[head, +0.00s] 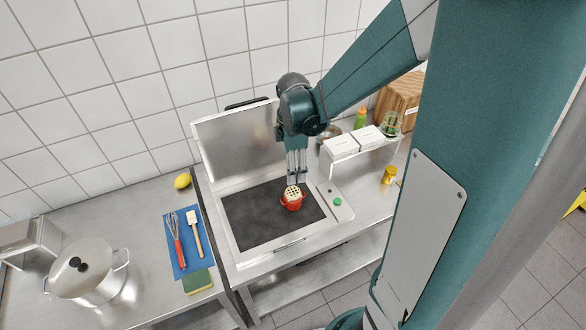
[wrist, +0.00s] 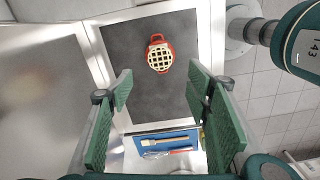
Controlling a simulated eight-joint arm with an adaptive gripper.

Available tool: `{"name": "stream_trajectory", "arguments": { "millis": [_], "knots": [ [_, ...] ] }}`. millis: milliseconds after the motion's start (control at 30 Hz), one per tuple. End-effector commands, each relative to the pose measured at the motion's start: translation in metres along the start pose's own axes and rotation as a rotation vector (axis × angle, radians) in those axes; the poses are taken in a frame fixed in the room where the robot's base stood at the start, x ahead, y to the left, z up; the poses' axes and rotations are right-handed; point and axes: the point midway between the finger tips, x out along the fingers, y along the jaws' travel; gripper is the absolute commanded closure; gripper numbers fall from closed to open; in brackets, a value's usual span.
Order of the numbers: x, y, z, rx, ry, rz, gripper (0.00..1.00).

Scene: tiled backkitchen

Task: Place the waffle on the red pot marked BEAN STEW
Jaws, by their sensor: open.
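The red pot (head: 292,204) stands on the dark cooking plate, right of its middle in the head view. The round tan waffle (head: 292,192) with a dark grid lies on top of the pot. In the wrist view the waffle (wrist: 159,57) covers most of the pot, with the red rim and handles (wrist: 156,38) showing around it. No BEAN STEW marking can be read. My gripper (head: 297,182) is just above and behind the waffle in the head view. In the wrist view its green fingers (wrist: 163,95) are spread wide with nothing between them.
The dark plate (head: 258,222) is otherwise bare, with a raised metal lid behind it. A white shelf (head: 345,157) with boxes stands right. A blue mat (head: 181,256) with a whisk and brush, a sponge (head: 197,282) and a large lidded pot (head: 88,272) are left.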

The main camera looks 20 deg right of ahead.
Motion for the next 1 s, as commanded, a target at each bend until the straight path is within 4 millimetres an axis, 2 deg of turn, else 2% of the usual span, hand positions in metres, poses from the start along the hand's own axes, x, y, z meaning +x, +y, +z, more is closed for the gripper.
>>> {"name": "stream_trajectory", "arguments": {
  "millis": [633, 833, 1000],
  "knots": [
    [-0.003, -0.001, -0.001, 0.012, 0.000, 0.006, 0.51],
    [-0.018, -0.008, -0.004, 0.074, 0.004, 0.034, 0.51],
    [-0.038, -0.017, -0.008, 0.171, 0.014, 0.078, 0.51]
  ]
}}
